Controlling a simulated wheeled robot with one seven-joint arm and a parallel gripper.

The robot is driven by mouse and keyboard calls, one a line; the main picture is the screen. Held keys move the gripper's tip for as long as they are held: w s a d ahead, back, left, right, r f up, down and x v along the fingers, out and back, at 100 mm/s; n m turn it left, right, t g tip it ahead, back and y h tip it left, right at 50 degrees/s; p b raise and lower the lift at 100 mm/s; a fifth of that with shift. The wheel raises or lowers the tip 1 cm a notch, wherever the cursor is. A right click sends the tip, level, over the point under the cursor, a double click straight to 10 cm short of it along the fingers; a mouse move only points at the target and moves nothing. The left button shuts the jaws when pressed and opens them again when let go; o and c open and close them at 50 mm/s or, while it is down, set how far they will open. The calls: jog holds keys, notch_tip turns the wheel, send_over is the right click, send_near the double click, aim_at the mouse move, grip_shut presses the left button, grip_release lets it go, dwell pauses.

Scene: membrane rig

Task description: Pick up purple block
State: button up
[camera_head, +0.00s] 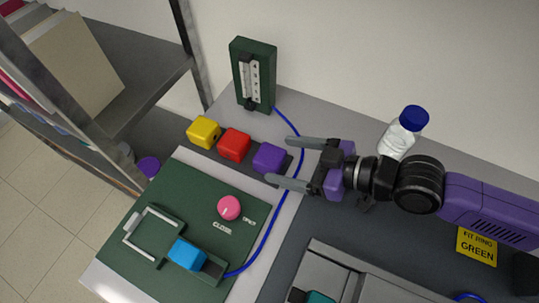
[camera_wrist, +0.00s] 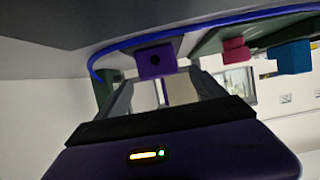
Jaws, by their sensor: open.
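The purple block (camera_head: 269,158) is the rightmost in a row of three blocks on a dark strip behind the green board. The fingertips are close to the block's right side. I cannot tell whether they touch it. In the wrist view the fingers of my gripper (camera_wrist: 158,88) are apart with nothing gripped.
A red block (camera_head: 234,145) and a yellow block (camera_head: 203,132) stand left of the purple one. A blue cable (camera_head: 277,215) runs past my fingers. The green board (camera_head: 140,258) has a pink knob (camera_head: 229,207) and a blue block (camera_head: 187,254). A bottle (camera_head: 399,137) stands behind my arm.

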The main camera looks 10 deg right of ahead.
aim_at(274, 157)
jog(key=x, duration=0.4)
jog(key=shift+p, duration=0.35)
jog(key=shift+c, duration=0.4)
jog(key=c, duration=1.4)
jog(key=shift+c, duration=0.8)
jog(key=shift+r, duration=0.1)
